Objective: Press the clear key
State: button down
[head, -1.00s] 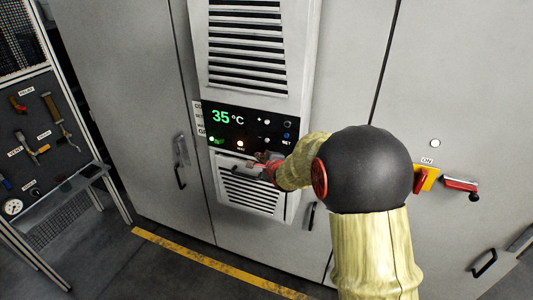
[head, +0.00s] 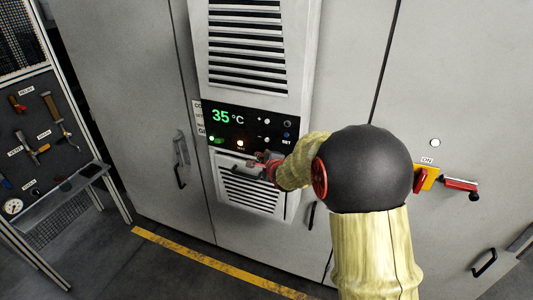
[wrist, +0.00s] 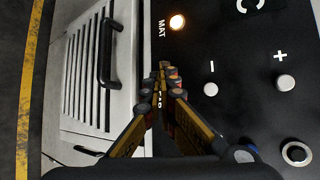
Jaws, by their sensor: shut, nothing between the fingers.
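The black control panel (head: 248,124) of the cabinet's cooling unit reads 35 °C in green. In the wrist view my gripper (wrist: 163,68) is shut and empty, its fingertips together at the panel's lower edge, below the lit MAT lamp (wrist: 177,22). Part of a printed label, seeming to end in "AR", shows between the fingers. The clear key itself is hidden behind the fingers, with a small reddish glint at the tips. I cannot tell whether the tips touch it. In the head view my gripper (head: 262,160) is small and partly hidden by my arm.
A black handle (wrist: 109,54) and vent slats (wrist: 83,80) are on the left. A red rotary switch (head: 422,179) is right of my arm.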

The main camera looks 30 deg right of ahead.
jog(key=shift+w+d+p, duration=0.25)
jog(key=shift+d+p, duration=0.1)
jog(key=shift+p, duration=0.05)
jog(key=shift+w+d+p, duration=0.2)
jog(key=shift+d+p, duration=0.1)
jog(key=shift+p, duration=0.05)
dwell(0.8)
jog(key=shift+a, duration=0.1)
jog(key=shift+s+a, duration=0.5)
jog(key=shift+a, duration=0.05)
jog(key=s+a+b, duration=0.1)
jog(key=a, duration=0.1)
jog(key=s+a+b, duration=0.1)
jog(key=s+a, duration=0.1)
dwell(0.7)
dwell(0.8)
